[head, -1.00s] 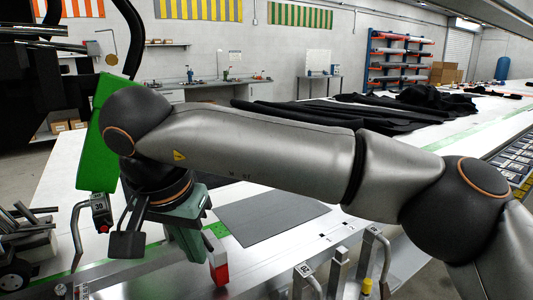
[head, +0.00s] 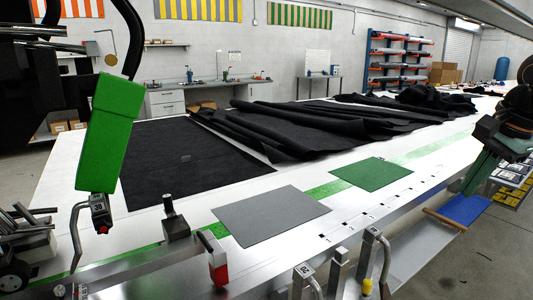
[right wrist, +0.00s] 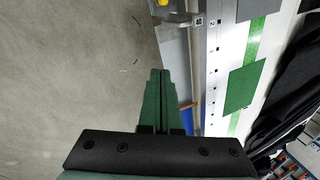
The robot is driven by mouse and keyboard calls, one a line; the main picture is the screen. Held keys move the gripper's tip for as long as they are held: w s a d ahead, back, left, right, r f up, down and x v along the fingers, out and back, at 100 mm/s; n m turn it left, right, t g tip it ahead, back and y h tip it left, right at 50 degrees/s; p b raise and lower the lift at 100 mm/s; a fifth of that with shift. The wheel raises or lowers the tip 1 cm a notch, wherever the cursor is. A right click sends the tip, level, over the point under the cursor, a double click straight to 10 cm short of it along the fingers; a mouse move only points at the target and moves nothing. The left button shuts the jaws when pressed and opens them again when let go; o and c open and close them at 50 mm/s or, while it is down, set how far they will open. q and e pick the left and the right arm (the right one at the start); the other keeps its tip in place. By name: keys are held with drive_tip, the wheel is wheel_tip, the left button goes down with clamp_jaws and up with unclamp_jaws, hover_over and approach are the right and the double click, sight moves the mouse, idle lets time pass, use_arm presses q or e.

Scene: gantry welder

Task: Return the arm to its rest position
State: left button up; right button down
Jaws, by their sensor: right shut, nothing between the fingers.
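My right arm shows only in part at the right edge in the head view. Its right gripper (head: 472,188) points down there, in front of the table's near right side. In the right wrist view, the two green fingers of the right gripper (right wrist: 161,75) lie against each other, shut and empty. They hang over the grey floor beside the table edge, apart from the table. My left gripper is not in view.
The white table (head: 60,190) carries black fabric (head: 310,125), a grey sheet (head: 270,215) and a green sheet (head: 371,174). A blue tray (head: 462,209) sits below the right gripper. Levers (head: 378,262) stand at the front edge.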

drive_tip(key=a+f+m+t+y, duration=0.3)
drive_tip(key=a+f+m+y, duration=1.15)
drive_tip(key=a+f, duration=0.7)
drive_tip(key=s+d+f+m+t+h, duration=0.3)
drive_tip(key=s+d+f+m+h, duration=0.15)
drive_tip(key=f+m, duration=0.55)
drive_tip(key=s+d+f+m+t+h, duration=0.35)
drive_tip(key=d+f+m+h, duration=0.35)
drive_tip(key=m, duration=0.5)
drive_tip(key=s+d+f+m+g+h, duration=0.2)
drive_tip(key=s+d+f+m+g, duration=0.15)
drive_tip(key=s+f+m, duration=0.35)
drive_tip(key=s+d+f+m+g+h, duration=0.1)
drive_tip(key=s+d+f+m+g, duration=0.25)
drive_tip(key=s, duration=0.55)
drive_tip(key=a+f+m+t+y, duration=0.25)
drive_tip(key=a+m, duration=0.45)
drive_tip(key=a, duration=1.1)
wheel_tip(320, 180, up, 6)
drive_tip(key=m+p, duration=0.1)
drive_tip(key=p, duration=0.6)
drive_tip(key=shift+s+r+t+h, duration=0.25)
drive_tip(key=shift+s+t+h, duration=0.15)
drive_tip(key=shift+h, duration=0.05)
